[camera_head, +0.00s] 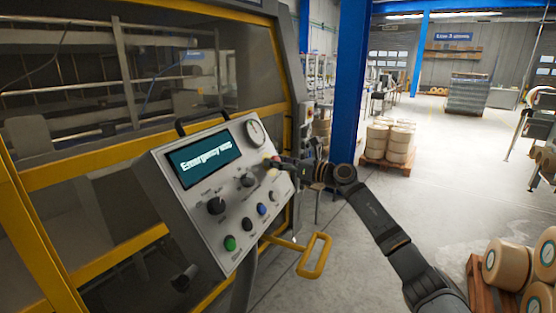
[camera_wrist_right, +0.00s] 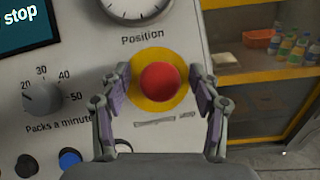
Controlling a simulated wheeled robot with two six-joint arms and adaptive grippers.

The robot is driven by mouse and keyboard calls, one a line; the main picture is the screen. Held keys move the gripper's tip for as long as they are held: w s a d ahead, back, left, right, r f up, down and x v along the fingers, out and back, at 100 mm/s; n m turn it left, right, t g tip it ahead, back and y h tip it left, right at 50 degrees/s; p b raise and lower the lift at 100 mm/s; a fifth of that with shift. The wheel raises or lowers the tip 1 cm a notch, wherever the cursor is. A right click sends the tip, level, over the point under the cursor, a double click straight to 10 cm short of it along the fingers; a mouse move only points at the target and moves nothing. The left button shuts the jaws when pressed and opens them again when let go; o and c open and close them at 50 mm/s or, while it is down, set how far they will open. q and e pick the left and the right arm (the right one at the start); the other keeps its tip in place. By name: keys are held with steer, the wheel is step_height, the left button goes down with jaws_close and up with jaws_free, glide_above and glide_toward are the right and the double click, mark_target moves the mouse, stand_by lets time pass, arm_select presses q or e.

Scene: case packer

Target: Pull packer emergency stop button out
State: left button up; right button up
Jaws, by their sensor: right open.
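The emergency stop button (camera_wrist_right: 160,83) is a round red knob on a yellow disc, set in the packer's grey control panel (camera_head: 183,187). In the right wrist view it sits between the two fingers of my right gripper (camera_wrist_right: 161,98), which is open with one finger on each side. I cannot tell whether the fingers touch the knob. In the head view my right gripper (camera_head: 278,162) reaches the right side of the panel and mostly hides the button. The panel's screen (camera_head: 205,160) reads "Emergency stop", partly legible. My left gripper is not in view.
The panel also has a round gauge (camera_head: 255,132), dark dials (camera_head: 216,206) and green, black and blue buttons (camera_head: 230,243). A yellow bar handle (camera_head: 316,256) sticks out below it. A blue pillar (camera_head: 350,85) stands behind my right arm. Rolls on pallets (camera_head: 391,140) stand to the right.

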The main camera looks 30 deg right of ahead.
steer(key=c, duration=1.3)
steer(key=shift+s+d+r+b, duration=0.25)
steer(key=shift+s+r+b, duration=0.05)
steer(key=shift+s, duration=0.05)
steer(key=o, duration=1.3)
steer(key=shift+s+d, duration=0.1)
steer(key=shift+s, duration=0.05)
step_height(320, 180, up, 10)
